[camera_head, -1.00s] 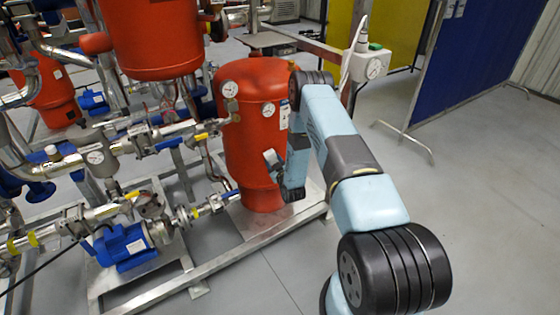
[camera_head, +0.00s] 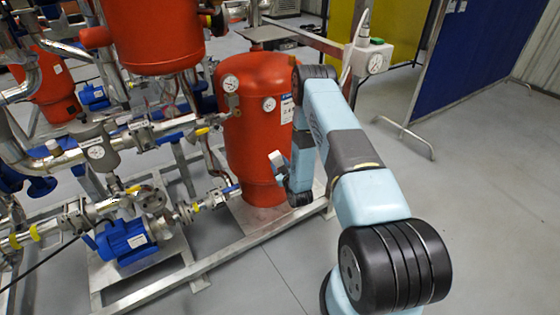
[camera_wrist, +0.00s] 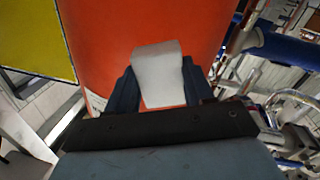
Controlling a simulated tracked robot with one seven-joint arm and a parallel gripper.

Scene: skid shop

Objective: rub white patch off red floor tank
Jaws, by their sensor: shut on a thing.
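The red floor tank (camera_head: 258,135) stands upright on the skid frame, left of my arm in the head view. Its red side (camera_wrist: 215,35) fills the middle of the wrist view. My gripper (camera_head: 279,165) is at the tank's lower right side. It is shut on a pale block (camera_wrist: 158,75), which sits between its dark blue fingers, with the red wall behind. I cannot tell whether the block touches the tank. No white patch can be made out; the block and my arm hide part of the wall. A white and blue label (camera_head: 287,108) is on the tank's upper right.
Two gauges, one being the left gauge (camera_head: 230,83), sit on the tank's upper front. Pipes and a blue pump (camera_head: 125,243) lie to the left. A gauge post (camera_head: 360,55) stands behind my arm. A blue screen (camera_head: 460,60) stands at right, with open floor before it.

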